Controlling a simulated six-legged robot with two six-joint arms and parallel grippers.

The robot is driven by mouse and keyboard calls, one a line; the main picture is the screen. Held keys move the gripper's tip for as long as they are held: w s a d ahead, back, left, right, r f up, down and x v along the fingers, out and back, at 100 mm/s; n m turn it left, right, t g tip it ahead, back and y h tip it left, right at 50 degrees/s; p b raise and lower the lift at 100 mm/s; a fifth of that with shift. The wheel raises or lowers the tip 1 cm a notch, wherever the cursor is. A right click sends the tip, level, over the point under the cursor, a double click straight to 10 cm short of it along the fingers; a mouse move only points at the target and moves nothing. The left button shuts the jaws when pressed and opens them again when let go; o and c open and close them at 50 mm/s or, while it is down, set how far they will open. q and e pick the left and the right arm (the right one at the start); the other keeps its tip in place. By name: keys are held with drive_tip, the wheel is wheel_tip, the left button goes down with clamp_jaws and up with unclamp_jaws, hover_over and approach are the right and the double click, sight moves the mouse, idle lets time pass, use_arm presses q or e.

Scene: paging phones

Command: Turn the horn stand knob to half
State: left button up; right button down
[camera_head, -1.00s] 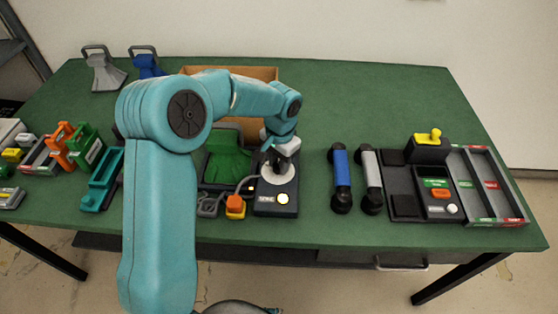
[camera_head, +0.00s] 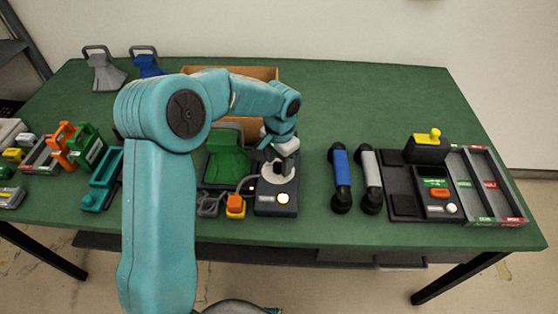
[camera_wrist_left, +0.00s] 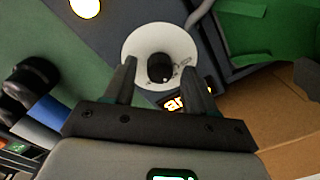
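The horn stand's dark base (camera_head: 276,209) sits at the table's middle. It carries a pale round dial (camera_head: 291,174) and a lit white button (camera_head: 283,198). In the left wrist view a black knob (camera_wrist_left: 160,68) stands at the centre of the white dial (camera_wrist_left: 135,48). My left gripper (camera_head: 270,167) is over the dial in the head view. In the left wrist view its two fingers (camera_wrist_left: 160,85) are apart, with the knob showing between them. I cannot tell whether they touch it. My right gripper is not in view.
A green horn (camera_head: 228,160) stands left of the dial, with a cardboard box (camera_head: 262,74) behind. Blue (camera_head: 341,170) and grey (camera_head: 371,170) handsets lie to the right. The table's back right is clear.

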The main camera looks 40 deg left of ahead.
sight(280, 166)
use_arm(q)
drive_tip(key=shift+w, duration=0.1)
drive_tip(key=shift+r, duration=0.2)
wheel_tip(280, 166, up, 16)
drive_tip(key=shift+d+p, duration=0.25)
drive_tip(key=shift+p, duration=0.2)
drive_tip(key=shift+f, duration=0.1)
